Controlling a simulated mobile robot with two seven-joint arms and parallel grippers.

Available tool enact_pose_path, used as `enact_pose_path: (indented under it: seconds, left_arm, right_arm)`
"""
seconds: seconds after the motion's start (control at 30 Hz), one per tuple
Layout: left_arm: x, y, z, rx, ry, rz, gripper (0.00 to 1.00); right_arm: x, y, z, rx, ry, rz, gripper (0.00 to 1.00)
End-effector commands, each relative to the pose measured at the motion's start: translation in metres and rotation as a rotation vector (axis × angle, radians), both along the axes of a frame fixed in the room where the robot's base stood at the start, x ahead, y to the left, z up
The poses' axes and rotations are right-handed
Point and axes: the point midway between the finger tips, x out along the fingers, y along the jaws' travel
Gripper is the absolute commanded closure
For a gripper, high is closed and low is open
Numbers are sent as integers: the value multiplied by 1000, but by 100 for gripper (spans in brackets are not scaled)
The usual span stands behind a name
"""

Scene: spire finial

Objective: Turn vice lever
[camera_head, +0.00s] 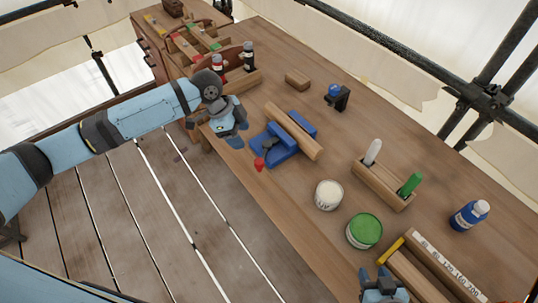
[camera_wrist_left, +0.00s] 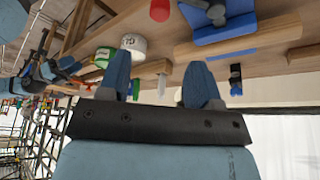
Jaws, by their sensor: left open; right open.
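The blue vice (camera_head: 284,150) sits on the workbench with a round-edged wooden bar (camera_head: 293,131) lying across it. Its red lever end (camera_head: 259,164) sticks out at the bench's front edge. In the left wrist view the red lever end (camera_wrist_left: 160,10) is at the top, beside the blue vice (camera_wrist_left: 218,28). My left gripper (camera_head: 236,132) is open and empty, up and left of the lever and apart from it. Its two spread fingers show in the left wrist view (camera_wrist_left: 160,82). My right gripper (camera_head: 383,286) is open at the bottom edge, partly cut off.
A white tin (camera_head: 328,195) and a green-lidded tin (camera_head: 364,231) stand right of the vice. Behind are a wooden holder (camera_head: 383,186), a blue bottle (camera_head: 468,216) and a small black-and-blue device (camera_head: 337,96). A wooden rack (camera_head: 237,83) with bottles stands near my left wrist.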

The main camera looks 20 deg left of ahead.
Motion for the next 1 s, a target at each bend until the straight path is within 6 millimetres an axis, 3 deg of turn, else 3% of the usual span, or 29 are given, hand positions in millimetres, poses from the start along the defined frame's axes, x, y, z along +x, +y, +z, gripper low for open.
enact_pose_path:
  seconds: [0.17, 0.7, 1.0]
  left_arm:
    - [1, -5, -12, 3, 6, -5, 42]
    - [6, -44, -108, 3, 4, -2, 42]
    - [6, -51, -126, 3, 1, -3, 42]
  right_arm:
    - [-1, 1, 3, 1, 1, 0, 57]
    - [-2, -2, 16, -3, 1, -6, 57]
    - [-2, -2, 17, -3, 2, -7, 57]
